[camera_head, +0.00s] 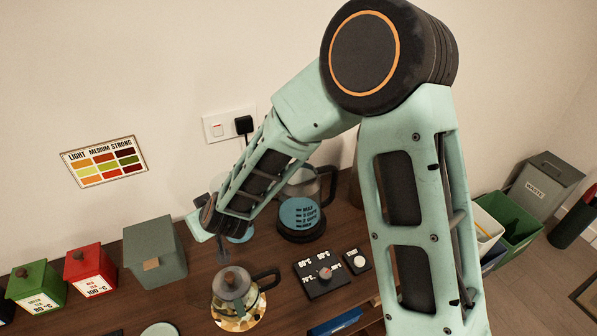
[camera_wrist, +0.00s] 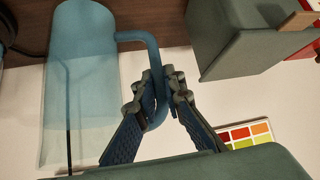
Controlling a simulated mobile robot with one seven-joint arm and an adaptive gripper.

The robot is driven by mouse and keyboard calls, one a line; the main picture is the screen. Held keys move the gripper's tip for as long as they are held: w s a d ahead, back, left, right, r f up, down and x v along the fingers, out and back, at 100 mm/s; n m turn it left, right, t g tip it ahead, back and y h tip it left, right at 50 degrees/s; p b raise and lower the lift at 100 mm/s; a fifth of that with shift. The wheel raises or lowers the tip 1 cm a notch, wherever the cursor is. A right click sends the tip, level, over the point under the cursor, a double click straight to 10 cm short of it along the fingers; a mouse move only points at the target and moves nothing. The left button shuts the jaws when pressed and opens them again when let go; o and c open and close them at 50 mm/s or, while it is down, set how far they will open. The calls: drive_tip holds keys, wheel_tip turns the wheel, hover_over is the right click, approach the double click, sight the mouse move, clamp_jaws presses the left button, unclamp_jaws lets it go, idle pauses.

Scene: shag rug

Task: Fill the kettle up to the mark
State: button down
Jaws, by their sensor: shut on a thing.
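The glass kettle (camera_head: 302,212) stands at the back of the counter on a dark base, with a black handle on its right. Its front shows marked lines over a blue fill; the exact level against them is too small to read. My gripper (camera_wrist: 163,95) is shut on the curved handle of a translucent blue jug (camera_wrist: 80,85). In the head view, my arm reaches down left of the kettle and hides most of the jug; a blue patch (camera_head: 241,236) shows beside my wrist. I cannot tell how full the jug is or whether it is pouring.
A glass teapot (camera_head: 237,300) stands in front. A control panel (camera_head: 322,276) and small timer (camera_head: 356,261) sit right of it. A grey-green box (camera_head: 155,257), red tin (camera_head: 90,272) and green tin (camera_head: 36,288) line the left. A socket (camera_head: 229,125) is behind.

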drive_tip(key=shift+w+a+r+m+t, duration=0.15)
drive_tip(key=shift+r+m+t, duration=0.15)
drive_tip(key=shift+r, duration=0.15)
drive_tip(key=shift+w+d+r+m+t+h+p, duration=0.1)
drive_tip(key=shift+d+r+m+t+h+p, duration=0.2)
drive_tip(key=shift+r+m+h+p, duration=0.25)
drive_tip(key=shift+w+d+r+m+t+h+p, duration=0.1)
drive_tip(key=shift+d+r+m+t+h+p, duration=0.2)
drive_tip(key=shift+m+h+p, duration=0.3)
drive_tip(key=shift+f+b, duration=0.1)
drive_tip(key=shift+b, duration=0.3)
